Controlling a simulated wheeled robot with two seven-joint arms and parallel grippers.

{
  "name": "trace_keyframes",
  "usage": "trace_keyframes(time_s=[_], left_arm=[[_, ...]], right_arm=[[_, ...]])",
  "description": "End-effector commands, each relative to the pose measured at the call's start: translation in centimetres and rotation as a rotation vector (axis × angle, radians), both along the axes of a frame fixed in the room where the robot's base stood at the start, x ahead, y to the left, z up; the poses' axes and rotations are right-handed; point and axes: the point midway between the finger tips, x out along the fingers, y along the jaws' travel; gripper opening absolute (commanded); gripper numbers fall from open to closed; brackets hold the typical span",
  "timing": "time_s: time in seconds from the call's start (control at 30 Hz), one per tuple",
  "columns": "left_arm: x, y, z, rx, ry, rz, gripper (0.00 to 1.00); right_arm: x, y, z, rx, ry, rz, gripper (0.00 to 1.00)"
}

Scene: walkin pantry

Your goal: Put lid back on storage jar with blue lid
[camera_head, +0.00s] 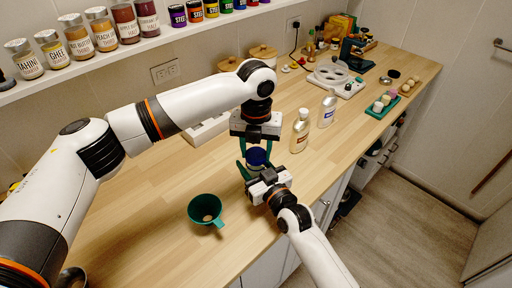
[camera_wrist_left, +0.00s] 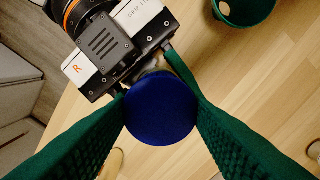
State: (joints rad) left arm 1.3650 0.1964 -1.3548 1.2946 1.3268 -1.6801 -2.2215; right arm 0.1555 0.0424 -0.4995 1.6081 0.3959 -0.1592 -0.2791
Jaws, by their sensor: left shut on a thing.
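The round blue lid (camera_head: 256,157) sits between the green fingers of my left gripper (camera_head: 257,150), which comes down from above and is shut on it. In the left wrist view the blue lid (camera_wrist_left: 161,108) fills the space between both fingers. The storage jar beneath is almost wholly hidden by the lid and grippers; I cannot tell whether the lid touches it. My right gripper (camera_head: 246,172) is low beside the lid, reaching in from the front right.
A green funnel (camera_head: 206,209) lies on the wooden counter (camera_head: 140,215) at the front left. An oil bottle (camera_head: 300,131) and a silver-grey bottle (camera_head: 327,109) stand right of the grippers. A white tray (camera_head: 208,130) lies behind my left arm. A jar shelf (camera_head: 165,35) runs above.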

Motion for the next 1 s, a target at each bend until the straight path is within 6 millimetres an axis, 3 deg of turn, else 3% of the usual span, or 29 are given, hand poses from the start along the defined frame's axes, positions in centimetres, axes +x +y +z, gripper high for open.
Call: trace_keyframes(time_s=[0.77, 0.8, 1.0], left_arm=[[0.0, 0.0, -1.2, 0.000, 0.002, 0.000, 0.26], [0.0, 0.0, -1.2, 0.000, 0.001, -0.001, 0.26], [0.0, 0.0, -1.2, 0.000, 0.000, -0.178, 0.26]], right_arm=[[0.0, 0.0, -0.1, -0.001, 0.001, 0.000, 0.11], [0.0, 0.0, -0.1, -0.001, 0.001, 0.000, 0.00], [0.0, 0.0, -0.1, -0.001, 0.002, 0.000, 0.00]])
